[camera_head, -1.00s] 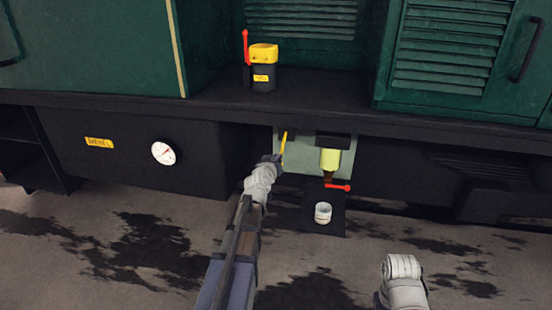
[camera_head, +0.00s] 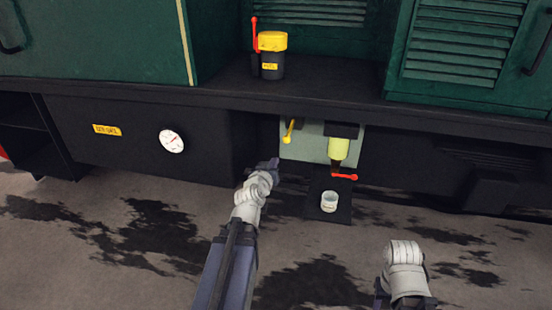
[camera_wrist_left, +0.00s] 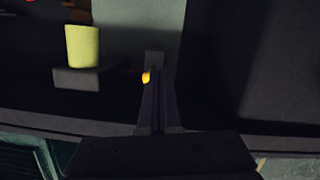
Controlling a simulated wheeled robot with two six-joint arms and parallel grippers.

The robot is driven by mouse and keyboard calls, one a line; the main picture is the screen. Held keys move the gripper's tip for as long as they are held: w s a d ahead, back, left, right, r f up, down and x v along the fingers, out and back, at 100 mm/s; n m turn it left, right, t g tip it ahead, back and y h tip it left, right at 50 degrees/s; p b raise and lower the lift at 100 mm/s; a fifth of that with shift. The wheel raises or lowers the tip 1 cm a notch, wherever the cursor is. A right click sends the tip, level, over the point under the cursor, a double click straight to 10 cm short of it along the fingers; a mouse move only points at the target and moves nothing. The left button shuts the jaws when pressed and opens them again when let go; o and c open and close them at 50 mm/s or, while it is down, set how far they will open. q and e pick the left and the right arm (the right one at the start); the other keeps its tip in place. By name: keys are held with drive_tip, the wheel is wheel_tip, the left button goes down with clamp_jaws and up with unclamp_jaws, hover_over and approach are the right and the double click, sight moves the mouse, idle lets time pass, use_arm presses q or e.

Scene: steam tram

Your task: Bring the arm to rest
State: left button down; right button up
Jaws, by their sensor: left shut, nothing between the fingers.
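My left arm reaches from the bottom of the head view toward the recess under the tram's ledge. Its gripper (camera_head: 273,164) is shut and empty, below and left of the yellow lever (camera_head: 291,130) on the pale panel (camera_head: 305,145), and looks apart from it. In the left wrist view the shut fingers (camera_wrist_left: 158,85) point toward the panel, and a small yellow piece, probably the lever (camera_wrist_left: 146,77), shows beside their tips. Of my right arm only the pale wrist part shows at the lower right; its fingers are not visible.
A yellow-green glass bowl (camera_head: 339,149) hangs on the panel, with a red tap (camera_head: 344,177) under it. A white cup (camera_head: 329,202) stands on a dark plate (camera_head: 315,212) below. A yellow-topped filler (camera_head: 272,68) stands on the ledge (camera_head: 220,88). A gauge (camera_head: 171,141) is at left.

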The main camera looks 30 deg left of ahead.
use_arm(q)
drive_tip(key=shift+d, duration=0.1)
idle(0.7)
drive_tip(key=s+d+f+m+g+h, duration=0.2)
drive_tip(key=d+f+g, duration=0.15)
drive_tip(key=d, duration=0.45)
drive_tip(key=s+d+f+m+g+h, duration=0.1)
drive_tip(key=d+f+m+g+h, duration=0.1)
drive_tip(key=d+f, duration=0.45)
drive_tip(key=s+d+f+m+g+h, duration=0.2)
drive_tip(key=d+f, duration=0.1)
drive_tip(key=d, duration=0.7)
drive_tip(key=s+d+f+m+g+y, duration=0.2)
drive_tip(key=s+d+g, duration=0.2)
drive_tip(key=s, duration=0.4)
drive_tip(key=s+d+f+m+g+y, duration=0.1)
drive_tip(key=s+d+f+g+y, duration=0.2)
drive_tip(key=s, duration=0.5)
wheel_tip(320, 180, up, 36)
drive_tip(key=h+p, duration=0.1)
drive_tip(key=p, duration=3.3)
drive_tip(key=shift+f+g+p, duration=0.2)
drive_tip(key=shift+g+p, duration=0.15)
drive_tip(key=shift+d, duration=0.1)
